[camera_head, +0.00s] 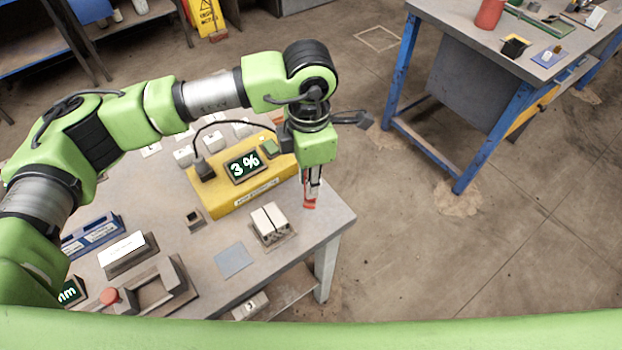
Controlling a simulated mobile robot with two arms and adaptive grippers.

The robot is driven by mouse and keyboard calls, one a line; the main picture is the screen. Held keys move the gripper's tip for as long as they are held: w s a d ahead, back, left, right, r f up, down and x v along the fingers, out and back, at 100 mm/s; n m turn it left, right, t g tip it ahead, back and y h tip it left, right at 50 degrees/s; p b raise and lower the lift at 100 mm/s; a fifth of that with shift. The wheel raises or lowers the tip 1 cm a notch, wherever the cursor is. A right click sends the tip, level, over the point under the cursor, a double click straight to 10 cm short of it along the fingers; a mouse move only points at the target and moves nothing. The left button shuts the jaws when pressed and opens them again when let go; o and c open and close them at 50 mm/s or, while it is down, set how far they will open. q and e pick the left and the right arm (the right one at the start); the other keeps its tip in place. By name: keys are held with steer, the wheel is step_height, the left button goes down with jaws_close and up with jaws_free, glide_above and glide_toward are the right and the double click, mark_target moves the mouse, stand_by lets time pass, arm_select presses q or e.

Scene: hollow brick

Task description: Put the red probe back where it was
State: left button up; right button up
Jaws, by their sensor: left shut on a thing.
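My left gripper (313,186) points down near the table's right back edge. It is shut on the red probe (310,204), of which a small red part shows below the fingers. A yellow meter (230,196) with a dark display reading "3 %" (244,166) stands just left of the gripper. A black cable (222,124) rises from the meter and passes behind my arm. A pale block with a dark slot (270,224) sits on a small base, below and left of the probe. My right gripper is out of view.
The grey table (205,285) also holds a blue-grey square (234,260), a small dark holder (195,219), a labelled box (128,252) and a grey fixture with a red knob (110,296). White blocks stand behind the meter. A blue-legged workbench (460,80) stands across open floor.

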arm_select(q)
steer(key=shift+w+f, duration=0.7)
steer(key=shift+f, duration=0.1)
steer(key=shift+w+d+f+p, duration=0.1)
steer(key=shift+w+f+p, duration=0.25)
steer(key=shift+f, duration=0.15)
step_height(320, 180, down, 2)
steer(key=shift+f+p, duration=0.2)
steer(key=shift+p, duration=0.15)
steer(key=shift+f, duration=0.3)
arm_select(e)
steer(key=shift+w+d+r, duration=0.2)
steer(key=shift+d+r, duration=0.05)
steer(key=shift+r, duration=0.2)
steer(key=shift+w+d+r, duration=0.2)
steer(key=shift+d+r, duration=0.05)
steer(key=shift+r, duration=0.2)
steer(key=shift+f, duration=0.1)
arm_select(q)
steer(key=shift+f+b, duration=0.2)
steer(key=shift+b, duration=0.1)
steer(key=o, duration=1)
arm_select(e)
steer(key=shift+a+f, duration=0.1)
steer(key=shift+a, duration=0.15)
